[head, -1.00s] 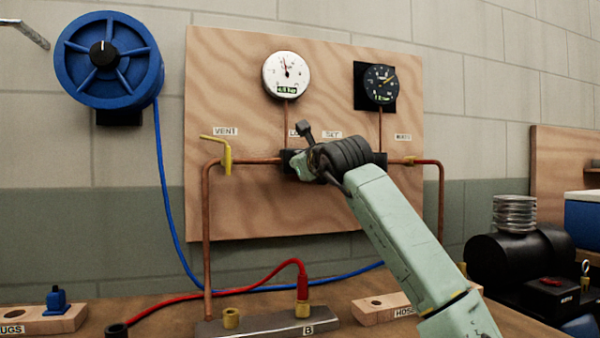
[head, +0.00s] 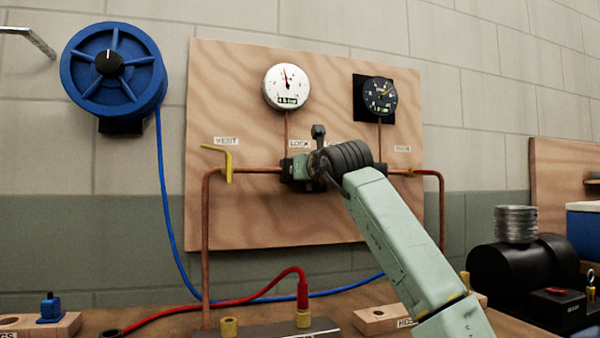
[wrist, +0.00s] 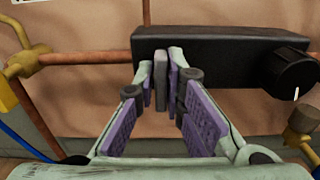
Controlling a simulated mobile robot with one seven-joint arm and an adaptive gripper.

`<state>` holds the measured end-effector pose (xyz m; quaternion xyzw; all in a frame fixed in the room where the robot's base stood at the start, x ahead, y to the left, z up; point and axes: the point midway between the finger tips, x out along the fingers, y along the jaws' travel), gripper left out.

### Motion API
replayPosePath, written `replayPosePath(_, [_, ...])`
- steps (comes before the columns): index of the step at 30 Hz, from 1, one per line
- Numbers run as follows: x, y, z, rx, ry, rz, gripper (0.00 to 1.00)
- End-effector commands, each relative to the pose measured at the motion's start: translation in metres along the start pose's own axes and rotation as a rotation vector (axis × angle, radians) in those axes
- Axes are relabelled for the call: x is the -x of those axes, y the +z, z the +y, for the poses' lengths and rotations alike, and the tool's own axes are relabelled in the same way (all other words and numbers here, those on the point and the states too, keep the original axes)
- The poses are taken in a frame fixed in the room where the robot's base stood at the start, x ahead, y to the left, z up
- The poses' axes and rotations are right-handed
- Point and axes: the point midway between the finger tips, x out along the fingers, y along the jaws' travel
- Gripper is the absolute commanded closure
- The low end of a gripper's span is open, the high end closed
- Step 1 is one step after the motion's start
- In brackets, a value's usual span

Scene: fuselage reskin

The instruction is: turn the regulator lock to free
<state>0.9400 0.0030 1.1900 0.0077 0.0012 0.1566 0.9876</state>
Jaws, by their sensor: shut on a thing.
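The regulator is a black block (wrist: 225,55) on the copper pipe, with a black round knob (wrist: 297,75) at its right end in the wrist view. A small grey lock lever (wrist: 161,80) stands out from the left part of the block and looks roughly upright in that view. My gripper (wrist: 160,84) has its purple-padded fingers closed on both sides of this lever. In the head view my gripper (head: 305,168) is at the block under the LOCK label (head: 299,143); my wrist hides the lever and most of the regulator.
A yellow vent handle (head: 228,160) is on the pipe to the left. A white gauge (head: 287,87) and a black gauge (head: 380,97) sit above on the wooden board (head: 240,100). A blue reel (head: 112,65) hangs at left. Red and blue hoses run below.

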Motion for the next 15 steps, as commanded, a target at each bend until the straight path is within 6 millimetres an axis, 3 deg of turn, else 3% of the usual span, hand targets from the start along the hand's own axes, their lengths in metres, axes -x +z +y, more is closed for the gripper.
replayPosePath(8, [0.0004, 0.0014, -0.0021, 0.0, -0.003, -0.003, 1.0])
replayPosePath(9, [0.0004, 0.0014, -0.0021, 0.0, -0.003, -0.003, 0.88])
replayPosePath(15, [0.0002, 0.0008, -0.0015, 0.0, -0.002, -0.002, 0.74])
